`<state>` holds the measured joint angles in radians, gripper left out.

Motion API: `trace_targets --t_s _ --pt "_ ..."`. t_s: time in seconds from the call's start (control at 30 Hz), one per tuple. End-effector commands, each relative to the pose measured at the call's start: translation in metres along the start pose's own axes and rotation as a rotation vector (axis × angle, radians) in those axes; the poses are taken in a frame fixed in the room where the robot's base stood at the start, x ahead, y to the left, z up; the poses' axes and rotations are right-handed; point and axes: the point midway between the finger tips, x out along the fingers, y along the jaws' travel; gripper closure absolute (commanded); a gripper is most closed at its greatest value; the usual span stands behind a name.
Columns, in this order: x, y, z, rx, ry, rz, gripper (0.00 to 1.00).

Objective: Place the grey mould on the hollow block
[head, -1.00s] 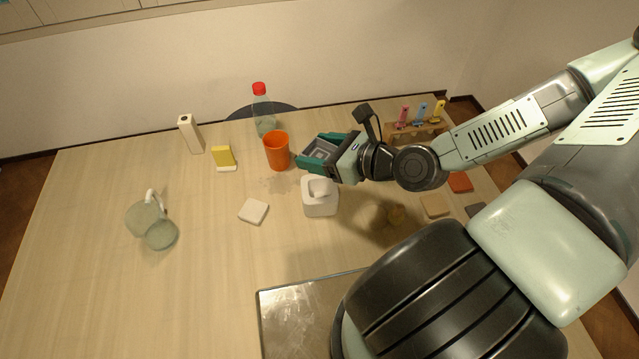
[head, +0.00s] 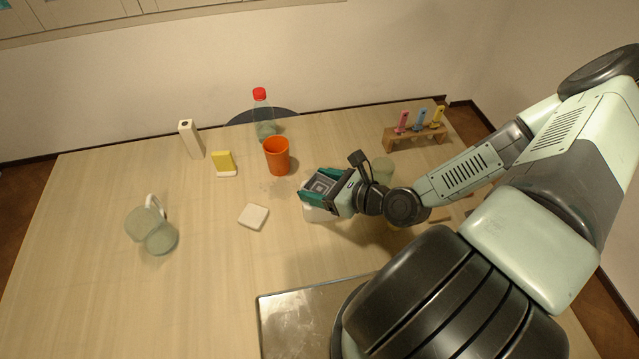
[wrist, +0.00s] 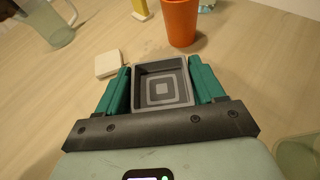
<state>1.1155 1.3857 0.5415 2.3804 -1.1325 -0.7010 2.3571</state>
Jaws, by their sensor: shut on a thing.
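The grey mould (head: 320,186) is a shallow square tray with concentric squares inside. It also shows in the wrist view (wrist: 162,88), between the two green fingers. My gripper (head: 316,188) is shut on it and holds it open side up, right of the table's middle. In the wrist view my gripper (wrist: 160,75) has one finger against each side of the mould. A tall cream block (head: 190,139) with a dark hole in its top, seemingly the hollow block, stands upright at the back left, well apart from my gripper.
A white container (head: 316,214) is mostly hidden below my gripper. An orange cup (head: 277,156), a red-capped bottle (head: 263,117) and a yellow-and-white sponge (head: 223,163) stand behind. A white tile (head: 254,216) and a glass jug (head: 152,228) are left. The front left is clear.

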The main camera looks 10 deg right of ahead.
Motion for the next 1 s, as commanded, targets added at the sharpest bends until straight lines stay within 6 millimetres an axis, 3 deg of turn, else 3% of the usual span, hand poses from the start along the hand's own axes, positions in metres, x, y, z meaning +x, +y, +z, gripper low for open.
trace_targets --t_s 0.03,0.07,0.23,0.6,0.77,1.0 --pt "0.001 0.0 -0.002 0.001 -0.001 -0.001 0.64" --pt "0.001 0.0 -0.002 0.0 0.0 -0.001 0.31" --pt "0.001 0.0 -0.002 0.0 0.0 0.0 0.07" --pt "-0.003 -0.001 0.002 0.001 0.001 -0.002 0.07" --pt "-0.029 -0.002 0.001 0.002 0.001 -0.007 0.07" --pt "-0.082 -0.002 0.001 -0.001 0.002 -0.007 0.07"
